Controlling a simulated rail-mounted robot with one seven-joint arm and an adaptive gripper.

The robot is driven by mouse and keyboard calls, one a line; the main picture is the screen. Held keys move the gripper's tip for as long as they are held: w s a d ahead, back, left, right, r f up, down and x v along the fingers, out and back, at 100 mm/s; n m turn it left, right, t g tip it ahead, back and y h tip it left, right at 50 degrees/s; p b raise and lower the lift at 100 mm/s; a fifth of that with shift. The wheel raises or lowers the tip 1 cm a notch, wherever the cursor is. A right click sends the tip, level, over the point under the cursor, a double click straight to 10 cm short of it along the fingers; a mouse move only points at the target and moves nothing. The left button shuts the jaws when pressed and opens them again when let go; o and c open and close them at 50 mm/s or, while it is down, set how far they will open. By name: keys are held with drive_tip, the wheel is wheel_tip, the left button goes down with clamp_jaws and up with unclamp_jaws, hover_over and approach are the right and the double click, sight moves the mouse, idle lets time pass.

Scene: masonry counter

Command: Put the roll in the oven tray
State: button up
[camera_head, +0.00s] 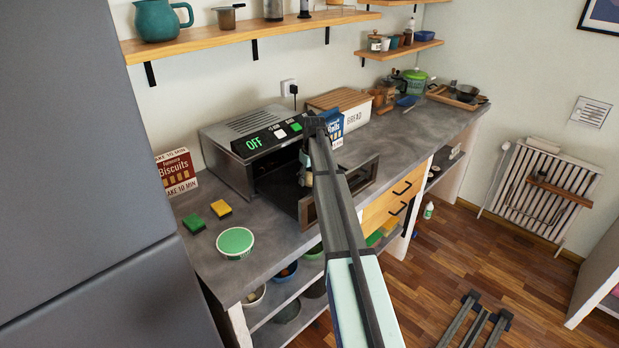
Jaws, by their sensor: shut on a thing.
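The small oven (228,164) stands on the grey counter with its door (364,178) folded down and open. A green "OFF" shows on its black panel. My gripper (306,182) points down at the oven's open front, small and partly covered by my arm. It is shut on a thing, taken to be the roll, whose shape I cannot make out. The oven tray is not clear in the dark inside, so I cannot tell how far the gripper is from it.
A biscuits box (175,172), green sponge (193,223), yellow sponge (221,208) and green-topped bowl (235,243) are left of the oven. A bread box (341,100) and a blue box (334,127) stand right of it. Shelves (240,34) hang above. Counter farther right is partly clear.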

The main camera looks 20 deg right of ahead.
drive_tip(key=o, duration=1.2)
drive_tip(key=shift+c, duration=0.2)
wheel_tip(320, 180, up, 12)
drive_tip(key=s+b, duration=0.1)
drive_tip(key=b, duration=0.2)
drive_tip(key=shift+s, duration=0.25)
drive_tip(key=shift+d, duration=0.1)
